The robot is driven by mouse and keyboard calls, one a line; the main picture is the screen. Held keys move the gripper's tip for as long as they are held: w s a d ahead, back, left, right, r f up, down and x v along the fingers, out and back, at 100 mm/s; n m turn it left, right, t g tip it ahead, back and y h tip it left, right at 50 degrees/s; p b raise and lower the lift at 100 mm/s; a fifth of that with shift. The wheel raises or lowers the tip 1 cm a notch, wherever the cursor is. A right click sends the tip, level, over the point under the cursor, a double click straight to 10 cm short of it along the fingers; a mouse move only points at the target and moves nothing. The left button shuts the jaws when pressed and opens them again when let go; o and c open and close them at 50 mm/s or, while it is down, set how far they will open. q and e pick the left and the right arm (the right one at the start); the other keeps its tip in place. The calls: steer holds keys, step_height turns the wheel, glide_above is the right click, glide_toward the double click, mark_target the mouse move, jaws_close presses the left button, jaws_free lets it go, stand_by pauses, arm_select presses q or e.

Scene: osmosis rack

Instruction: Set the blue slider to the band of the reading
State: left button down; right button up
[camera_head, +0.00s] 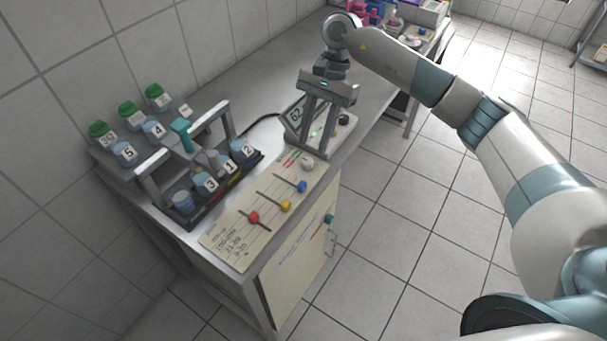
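The blue slider knob (302,187) sits on a slot of the cream panel (235,243) at the counter's front. A yellow knob (286,206) and a red knob (254,217) sit on neighbouring slots. The meter display (296,114) shows what looks like 62, partly covered by my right gripper. My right gripper (317,145) points down over the meter, beyond the blue knob. Its two fingers stand apart with nothing visible between them, and it appears clear of the slider. The band text on the panel is too small to read surely. My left gripper is out of view.
A dark rack (213,204) with a grey frame and teal handle (182,135) holds numbered beakers left of the panel. Green-capped jars (128,108) stand behind it by the wall. A white knob (308,164) sits between meter and blue knob. Clutter fills the far counter.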

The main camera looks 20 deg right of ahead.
mark_target(302, 183)
steer(key=p+x, duration=0.4)
steer(key=x, duration=0.7)
steer(key=shift+s+a+f+p, duration=0.2)
steer(key=shift+f+p, duration=0.1)
steer(key=shift+f, duration=0.35)
jaws_close()
